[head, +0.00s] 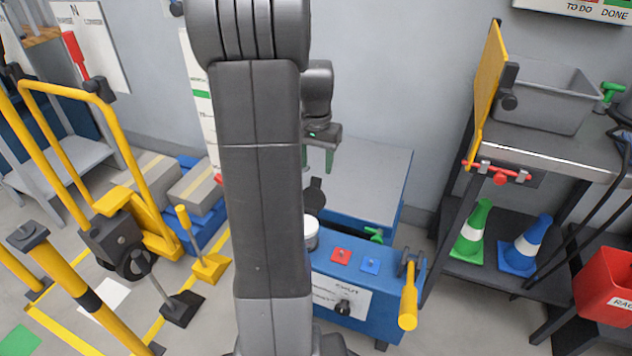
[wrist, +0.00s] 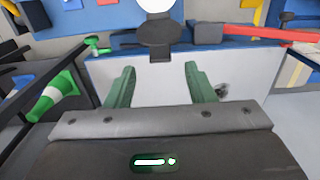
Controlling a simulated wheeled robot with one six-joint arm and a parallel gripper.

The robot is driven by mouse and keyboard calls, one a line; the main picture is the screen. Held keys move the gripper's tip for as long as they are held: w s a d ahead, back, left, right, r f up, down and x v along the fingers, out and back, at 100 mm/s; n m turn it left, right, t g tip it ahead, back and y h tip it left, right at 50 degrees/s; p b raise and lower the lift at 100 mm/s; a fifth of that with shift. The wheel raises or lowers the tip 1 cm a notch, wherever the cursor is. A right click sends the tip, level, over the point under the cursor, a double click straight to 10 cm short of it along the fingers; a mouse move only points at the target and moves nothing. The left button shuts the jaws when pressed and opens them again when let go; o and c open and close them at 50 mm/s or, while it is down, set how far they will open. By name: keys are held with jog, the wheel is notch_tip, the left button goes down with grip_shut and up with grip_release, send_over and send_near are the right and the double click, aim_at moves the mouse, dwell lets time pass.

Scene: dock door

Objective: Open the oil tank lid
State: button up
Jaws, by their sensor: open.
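A blue unit (head: 380,315) with a grey top (head: 372,180) stands in the middle of the head view, partly hidden by my arm. A white round tank neck (head: 311,236) shows beside my arm. A dark round lid (head: 314,194) with a tab is tilted back behind it, and the white top looks uncovered. In the wrist view the dark lid (wrist: 159,30) is at top centre, with the white neck (wrist: 156,5) beyond it. My gripper (wrist: 158,82) has green fingers, open and empty, apart from the lid. In the head view my gripper (head: 318,160) is above the grey top.
The blue unit's front has a red button (head: 341,256), a blue button (head: 370,265), a dark knob and a yellow-handled lever (head: 408,300). A dark bench (head: 560,155) with a grey bin and cones stands right. A yellow trolley (head: 110,190) stands left.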

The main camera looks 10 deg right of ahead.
aim_at(316, 178)
notch_tip(316, 178, down, 5)
jog(key=shift+f+b, duration=0.15)
jog(key=shift+b, duration=0.6)
grip_shut()
jog(key=shift+a, duration=0.1)
